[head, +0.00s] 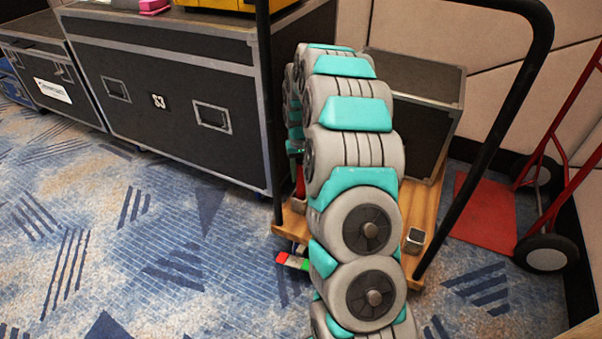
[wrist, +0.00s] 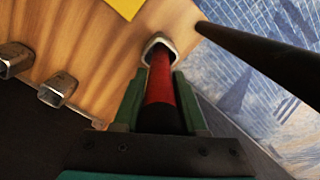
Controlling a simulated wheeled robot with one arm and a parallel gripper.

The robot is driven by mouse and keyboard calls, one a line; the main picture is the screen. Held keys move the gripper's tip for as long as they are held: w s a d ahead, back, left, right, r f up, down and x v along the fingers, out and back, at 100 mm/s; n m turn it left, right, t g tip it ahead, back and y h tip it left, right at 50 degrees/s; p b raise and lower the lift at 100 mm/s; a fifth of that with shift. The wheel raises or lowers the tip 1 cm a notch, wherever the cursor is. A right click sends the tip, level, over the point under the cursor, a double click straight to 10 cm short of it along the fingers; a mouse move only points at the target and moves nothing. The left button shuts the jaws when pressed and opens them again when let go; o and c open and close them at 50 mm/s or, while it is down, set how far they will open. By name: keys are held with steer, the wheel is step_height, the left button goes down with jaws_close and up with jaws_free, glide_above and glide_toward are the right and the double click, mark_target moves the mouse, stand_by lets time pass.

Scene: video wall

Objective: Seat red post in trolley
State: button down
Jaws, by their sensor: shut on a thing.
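My gripper (wrist: 158,80) is shut on the red post (wrist: 160,72), with one green finger on each side. The post has a dark band between the fingers, and its far end meets the mouth of a metal socket (wrist: 152,44) on the wooden trolley deck (wrist: 95,28). The end appears to be inside the socket rim; how deep, I cannot tell. In the head view a strip of the red post (head: 300,178) shows left of my arm, above the trolley deck (head: 425,193). My arm hides most of the gripper there.
Other metal sockets (wrist: 57,90) stand on the deck, one showing in the head view (head: 414,240). The trolley's black handle (head: 493,145) rises at right. Black cases (head: 175,95) stand behind left. A red hand truck (head: 487,203) is at right. Carpet at left is clear.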

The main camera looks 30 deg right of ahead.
steer(key=shift+f, duration=0.35)
stand_by(0.4)
steer(key=shift+c, duration=1.9)
jaws_free()
steer(key=shift+o, duration=0.4)
steer(key=o, duration=0.3)
steer(key=shift+r, duration=0.1)
steer(key=shift+r+p, duration=1.05)
steer(key=shift+r, duration=2.85)
